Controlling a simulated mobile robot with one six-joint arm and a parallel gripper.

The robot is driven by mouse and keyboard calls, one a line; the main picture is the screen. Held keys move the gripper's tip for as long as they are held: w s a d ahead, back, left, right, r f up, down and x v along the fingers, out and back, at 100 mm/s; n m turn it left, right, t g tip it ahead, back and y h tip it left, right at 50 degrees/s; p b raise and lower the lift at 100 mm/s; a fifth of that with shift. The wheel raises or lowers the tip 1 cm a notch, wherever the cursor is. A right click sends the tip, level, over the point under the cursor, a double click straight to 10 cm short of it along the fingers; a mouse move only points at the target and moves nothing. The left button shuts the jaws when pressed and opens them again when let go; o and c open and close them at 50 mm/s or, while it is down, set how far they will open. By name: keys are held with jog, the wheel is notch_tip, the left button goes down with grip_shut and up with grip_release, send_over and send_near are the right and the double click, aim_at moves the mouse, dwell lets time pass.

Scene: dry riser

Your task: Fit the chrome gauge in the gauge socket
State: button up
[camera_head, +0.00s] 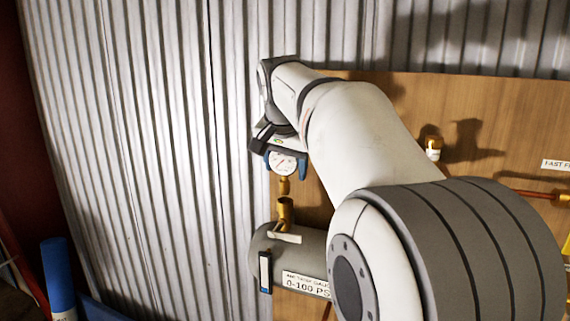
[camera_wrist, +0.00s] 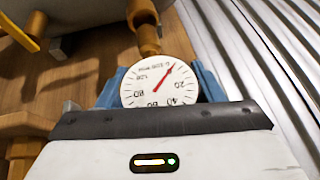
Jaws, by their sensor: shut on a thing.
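The chrome gauge (camera_head: 283,163) has a round white dial with a red needle and a brass stem pointing down. My gripper (camera_head: 285,164) has blue fingers shut on the gauge. The dial also shows in the wrist view (camera_wrist: 161,83), between the blue fingers, with the stem beyond it. The gauge socket (camera_head: 285,209) is an upright brass fitting on top of a grey tank. The gauge stem is a little above the socket, apparently apart from it and close to in line. The socket also shows at the top of the wrist view (camera_wrist: 143,12).
The grey tank (camera_head: 262,243) carries a label reading 0-100 PS, its end hidden by my arm. A wooden board (camera_head: 480,110) stands behind, with a brass fitting (camera_head: 432,147) on it. Corrugated metal wall (camera_head: 150,150) fills the left. A blue cylinder (camera_head: 58,275) stands at lower left.

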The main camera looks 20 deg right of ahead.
aim_at(285, 178)
jog(key=shift+f+b, duration=1.15)
jog(key=shift+f, duration=0.45)
jog(key=o, duration=1.2)
